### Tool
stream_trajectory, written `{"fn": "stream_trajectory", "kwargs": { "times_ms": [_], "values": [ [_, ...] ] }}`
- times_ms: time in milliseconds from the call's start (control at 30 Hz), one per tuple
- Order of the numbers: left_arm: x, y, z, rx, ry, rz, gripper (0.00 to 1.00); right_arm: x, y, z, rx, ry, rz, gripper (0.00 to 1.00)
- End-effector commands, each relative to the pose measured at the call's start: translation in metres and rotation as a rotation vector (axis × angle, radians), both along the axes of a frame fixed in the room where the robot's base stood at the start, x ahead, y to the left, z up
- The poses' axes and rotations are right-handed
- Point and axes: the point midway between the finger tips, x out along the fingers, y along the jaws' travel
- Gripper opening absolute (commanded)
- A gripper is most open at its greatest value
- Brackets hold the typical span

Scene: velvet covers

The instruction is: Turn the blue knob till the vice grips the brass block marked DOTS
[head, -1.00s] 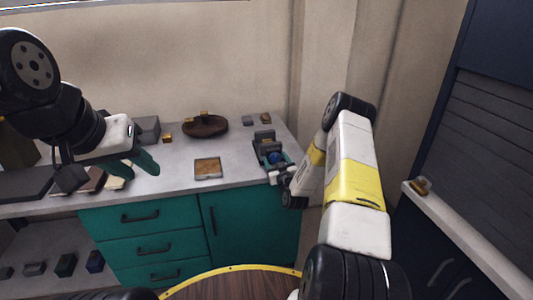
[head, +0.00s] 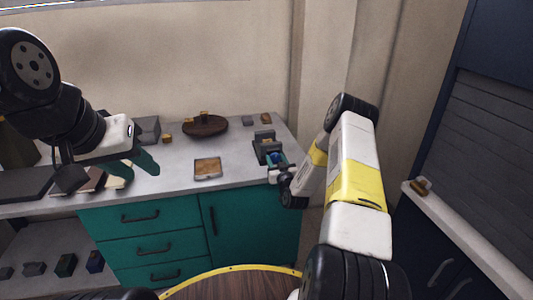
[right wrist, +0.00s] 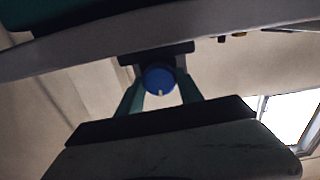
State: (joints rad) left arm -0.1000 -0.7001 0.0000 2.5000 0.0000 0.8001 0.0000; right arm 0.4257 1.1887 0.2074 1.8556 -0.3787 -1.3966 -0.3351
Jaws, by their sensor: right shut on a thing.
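The grey vice (head: 264,149) stands at the right end of the bench, its blue knob (head: 277,158) facing the front edge. In the right wrist view the round blue knob (right wrist: 159,79), with a pale mark low on its face, sits between my teal fingers. My right gripper (right wrist: 160,92) is shut on it. My left gripper (head: 143,170) is open and empty above the left part of the bench. Small brass-coloured blocks stand by the grey box (head: 167,139) and at the back right (head: 265,118). No DOTS marking is readable, and I cannot tell whether a block is between the jaws.
A round brown stand (head: 205,126) with brass pieces sits at the back. A shallow tray (head: 207,169) lies mid-bench. A grey box (head: 147,129) stands at the back left. Teal drawers (head: 140,244) are below. A pale ledge (head: 460,235) is at the right.

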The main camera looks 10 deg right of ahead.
Motion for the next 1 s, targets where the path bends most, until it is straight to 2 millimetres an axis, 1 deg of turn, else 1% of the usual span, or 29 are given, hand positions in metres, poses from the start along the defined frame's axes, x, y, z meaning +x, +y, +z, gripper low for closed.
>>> {"fn": "stream_trajectory", "kwargs": {
  "times_ms": [1000],
  "values": [
    [0.0,0.0,0.0,0.0,0.0,0.0,0.36,-0.0003,-0.0043,-0.0015,0.932,0.03,-0.002,0.03]
  ]
}}
